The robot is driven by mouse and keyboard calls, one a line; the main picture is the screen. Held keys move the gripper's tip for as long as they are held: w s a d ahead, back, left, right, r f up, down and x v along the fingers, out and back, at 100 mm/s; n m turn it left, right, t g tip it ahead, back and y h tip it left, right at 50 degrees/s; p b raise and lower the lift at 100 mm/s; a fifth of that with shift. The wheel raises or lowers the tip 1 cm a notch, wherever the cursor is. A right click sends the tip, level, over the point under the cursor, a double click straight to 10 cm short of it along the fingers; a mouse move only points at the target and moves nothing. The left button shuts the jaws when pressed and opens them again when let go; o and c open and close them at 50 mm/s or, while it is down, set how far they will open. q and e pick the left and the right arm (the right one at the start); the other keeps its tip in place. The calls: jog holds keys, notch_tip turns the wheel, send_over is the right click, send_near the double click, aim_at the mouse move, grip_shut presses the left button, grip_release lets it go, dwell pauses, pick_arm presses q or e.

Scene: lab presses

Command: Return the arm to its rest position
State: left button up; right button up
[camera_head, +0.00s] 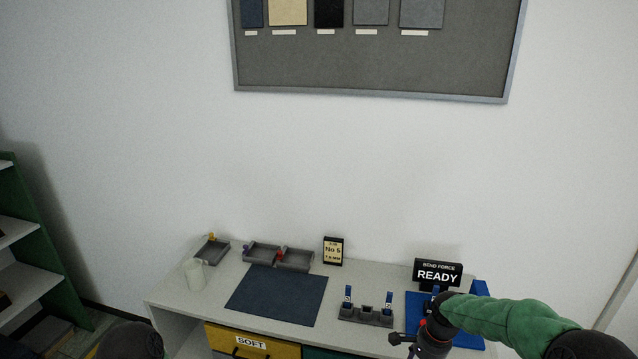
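My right arm, in a green sleeve, reaches in from the lower right over the right end of the table. My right gripper (408,345) is dark and small, in front of the bend force press with its "READY" display (437,274). The arm hides part of the press and its blue base (415,304). Whether the fingers are open or shut, or hold anything, I cannot tell. A dark rounded part of my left arm shows at the bottom left edge; my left gripper is out of view.
The grey table (205,311) carries a dark blue mat (277,295), grey trays (294,260), a pale cup (195,274), a "No 5" sign (333,251) and a grey rack (366,314) with blue-topped pieces. A green shelf (40,260) stands left. The space above the table's left half is free.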

jog(key=s+a+f+n+y, duration=0.1)
jog(key=s+a+f+n, duration=0.3)
jog(key=s+a+f, duration=0.5)
jog(key=s+a+f+n+y, duration=0.2)
jog(key=s+a+f+n, duration=0.3)
jog(key=f, duration=0.5)
jog(key=s+a+f+n, duration=0.2)
jog(key=s, duration=0.8)
jog(key=shift+f, duration=0.4)
jog(key=shift+a, duration=0.1)
